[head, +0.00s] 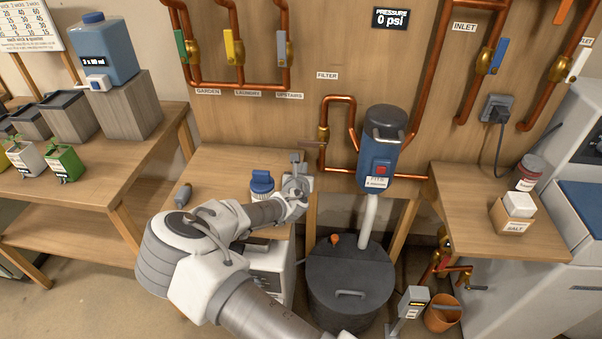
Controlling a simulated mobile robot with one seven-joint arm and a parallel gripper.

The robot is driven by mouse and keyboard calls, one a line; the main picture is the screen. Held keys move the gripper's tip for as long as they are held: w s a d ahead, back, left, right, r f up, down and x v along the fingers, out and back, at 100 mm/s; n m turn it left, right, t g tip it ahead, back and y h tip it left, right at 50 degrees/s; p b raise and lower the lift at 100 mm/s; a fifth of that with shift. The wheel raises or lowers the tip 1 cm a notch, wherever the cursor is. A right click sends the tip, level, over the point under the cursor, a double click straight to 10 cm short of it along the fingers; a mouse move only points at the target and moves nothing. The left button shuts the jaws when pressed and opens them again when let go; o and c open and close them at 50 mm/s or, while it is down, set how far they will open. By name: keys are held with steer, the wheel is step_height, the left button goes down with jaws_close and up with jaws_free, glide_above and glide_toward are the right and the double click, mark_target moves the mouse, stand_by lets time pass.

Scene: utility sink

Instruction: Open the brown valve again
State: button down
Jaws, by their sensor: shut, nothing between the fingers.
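The brown valve's handle (311,147) is a short flat bar. It sticks out roughly level to the left of the upright copper pipe below the FILTER label, just under a brass valve body (323,134). My gripper (296,157) is just left of and slightly below the handle. It is shut, with nothing seen held in it. The picture is too small to tell whether the fingertips touch the handle. The pressure display (391,18) on the wall reads 0 psi.
Green (181,46), yellow (229,47) and grey (282,46) valve handles hang at upper left. The blue filter unit (380,150) stands right of the pipe. A blue-lidded jar (262,184) sits on the bench near my arm. A dark lidded barrel (350,280) is below.

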mark_target(312, 141)
steer(key=shift+w+d+r+p, duration=0.1)
steer(key=shift+w+r+p, duration=0.25)
steer(key=shift+w+r, duration=1.1)
